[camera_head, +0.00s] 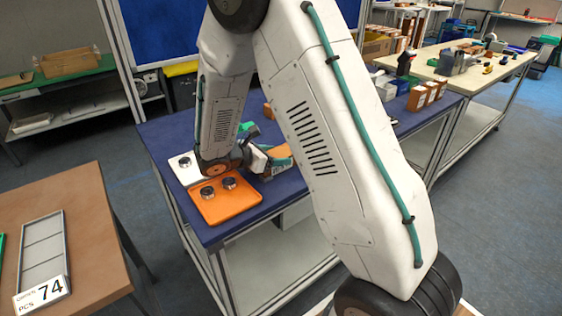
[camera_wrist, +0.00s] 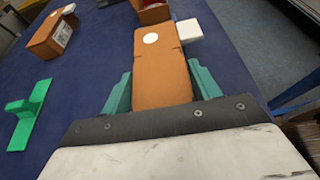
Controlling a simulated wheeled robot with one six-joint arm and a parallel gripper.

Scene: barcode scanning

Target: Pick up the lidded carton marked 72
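A brown carton (camera_wrist: 160,65) with a white round spot on its top lies between the two green fingers of my gripper (camera_wrist: 162,88) in the wrist view. The fingers stand close along both its sides; I cannot tell whether they press on it. No number shows on this carton, so I cannot tell if it is marked 72. In the head view my gripper (camera_head: 262,160) is low over the blue table, beside an orange-brown carton (camera_head: 281,152), partly hidden by my arm.
An orange tray (camera_head: 232,207) and a white tray (camera_head: 184,177) with dark round parts lie by the gripper. The wrist view shows another brown carton (camera_wrist: 45,40), a green bracket (camera_wrist: 30,115) and a white block (camera_wrist: 188,30).

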